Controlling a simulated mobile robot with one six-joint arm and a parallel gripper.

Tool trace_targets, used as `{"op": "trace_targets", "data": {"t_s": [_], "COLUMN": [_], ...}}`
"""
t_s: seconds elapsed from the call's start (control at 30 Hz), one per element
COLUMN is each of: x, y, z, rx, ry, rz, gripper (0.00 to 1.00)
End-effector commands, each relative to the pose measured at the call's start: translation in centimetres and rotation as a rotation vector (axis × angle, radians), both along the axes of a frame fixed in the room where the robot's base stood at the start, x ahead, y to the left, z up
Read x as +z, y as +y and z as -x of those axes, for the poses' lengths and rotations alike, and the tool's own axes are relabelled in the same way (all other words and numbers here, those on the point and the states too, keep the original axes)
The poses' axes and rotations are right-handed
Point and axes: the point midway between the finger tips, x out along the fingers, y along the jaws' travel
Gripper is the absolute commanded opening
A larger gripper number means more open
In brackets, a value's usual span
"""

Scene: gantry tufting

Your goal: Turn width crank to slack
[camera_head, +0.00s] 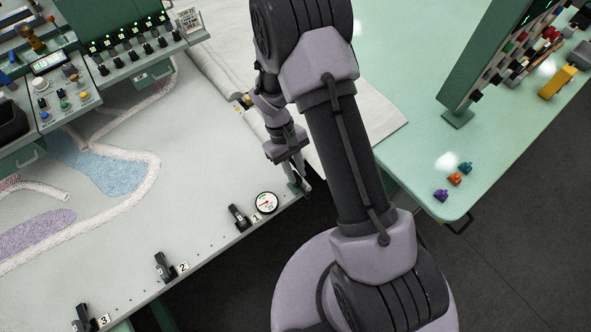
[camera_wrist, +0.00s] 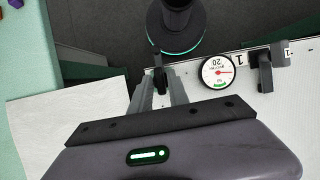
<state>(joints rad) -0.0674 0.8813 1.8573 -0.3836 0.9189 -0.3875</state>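My gripper (camera_wrist: 161,76) points down at the right corner of the white tufting bed; it also shows in the head view (camera_head: 301,186). In the wrist view a small dark upright part (camera_wrist: 160,82), which may be the width crank's handle, stands between my two grey fingers. I cannot tell whether the fingers press on it. The rest of the crank is hidden in the head view by my gripper and arm. A round white dial (camera_head: 266,202) with a red needle and a green band sits just left of my gripper; the wrist view shows it too (camera_wrist: 218,72).
Black clamps (camera_head: 238,217) numbered 1, 2 and 3 line the bed's front edge. A green table (camera_head: 440,160) with small coloured pieces (camera_head: 454,180) stands to the right. Control panels (camera_head: 68,90) are at the upper left. Dark floor lies between bed and table.

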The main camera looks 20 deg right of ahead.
Motion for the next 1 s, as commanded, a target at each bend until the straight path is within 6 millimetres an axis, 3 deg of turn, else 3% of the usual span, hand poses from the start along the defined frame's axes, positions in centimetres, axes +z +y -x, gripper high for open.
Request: {"op": "trace_targets", "data": {"t_s": [0.33,0.47,0.57,0.8,1.0], "x": [0.1,1.2,3.5,10.9,15.0], "y": [0.0,0.2,0.5,1.4,2.0], "z": [0.0,-0.5,-1.4,-4.2,-5.9], "rx": [-0.002,-0.002,-0.001,-0.001,-0.002], "ry": [0.0,-0.002,-0.005,-0.004,-0.002], "rz": [0.001,0.0,0.0,0.0,0.0], "gripper": [0.34,0.34,0.34,0.34,0.34]}}
